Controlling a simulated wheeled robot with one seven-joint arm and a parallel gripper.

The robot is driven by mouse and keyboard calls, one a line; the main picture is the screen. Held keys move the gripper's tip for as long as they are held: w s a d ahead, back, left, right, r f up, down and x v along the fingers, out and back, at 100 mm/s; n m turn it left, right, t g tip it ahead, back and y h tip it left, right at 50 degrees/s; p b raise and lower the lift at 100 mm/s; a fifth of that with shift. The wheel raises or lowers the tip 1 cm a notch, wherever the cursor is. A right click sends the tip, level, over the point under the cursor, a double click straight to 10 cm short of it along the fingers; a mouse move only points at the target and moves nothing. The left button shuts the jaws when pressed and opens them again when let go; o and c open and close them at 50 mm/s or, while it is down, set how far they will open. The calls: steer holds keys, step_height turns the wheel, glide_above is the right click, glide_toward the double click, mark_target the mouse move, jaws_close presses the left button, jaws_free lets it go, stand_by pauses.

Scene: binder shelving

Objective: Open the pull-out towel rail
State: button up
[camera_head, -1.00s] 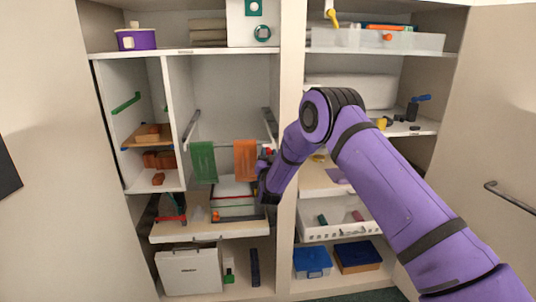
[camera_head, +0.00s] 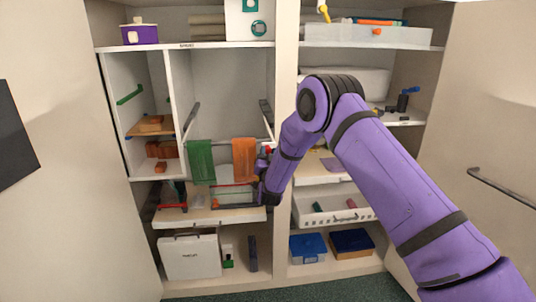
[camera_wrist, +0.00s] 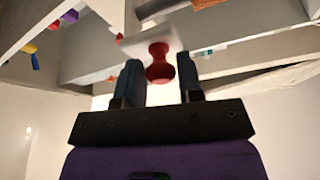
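The towel rail (camera_head: 222,141) runs across the open compartment left of the central post. A green towel (camera_head: 201,162) and an orange towel (camera_head: 244,160) hang from it. A red knob (camera_head: 268,150) shows at the rail's right end, just right of the orange towel. My gripper (camera_head: 264,166) is at this knob, partly hidden by its own wrist. In the wrist view, the red knob (camera_wrist: 159,65) stands between the two dark fingers of my gripper (camera_wrist: 160,82). The fingers flank it closely; whether they touch it is unclear.
A pull-out shelf (camera_head: 215,216) with small items lies below the towels. A white case (camera_head: 190,257) stands underneath. To the right are a white basket (camera_head: 335,208) and blue boxes (camera_head: 308,247). Cabinet doors stand open on both sides, the right one with a dark handle (camera_head: 500,188).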

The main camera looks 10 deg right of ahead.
steer(key=o, duration=0.3)
steer(key=shift+s, duration=0.1)
steer(key=v, duration=1)
steer(key=shift+s+f, duration=0.15)
steer(key=shift+s, duration=0.15)
steer(key=d+r+n+g+y, duration=0.1)
steer(key=d+r+g+y, duration=0.25)
steer(key=r, duration=1.15)
steer(key=s+d+r+n+g, duration=0.2)
steer(key=s+d+r+g, duration=0.3)
steer(key=s+r, duration=0.45)
steer(key=s+d+r+g, duration=0.1)
steer(key=s+d+g, duration=0.1)
steer(key=s, duration=1)
steer(key=s+d+r+n+g, duration=0.1)
steer(key=s+d+g, duration=0.2)
steer(key=s, duration=1)
steer(key=s+d+r+g+h, duration=0.1)
steer(key=s+d+g, duration=0.2)
steer(key=s, duration=1)
steer(key=d, duration=0.2)
steer(key=shift+d, duration=0.4)
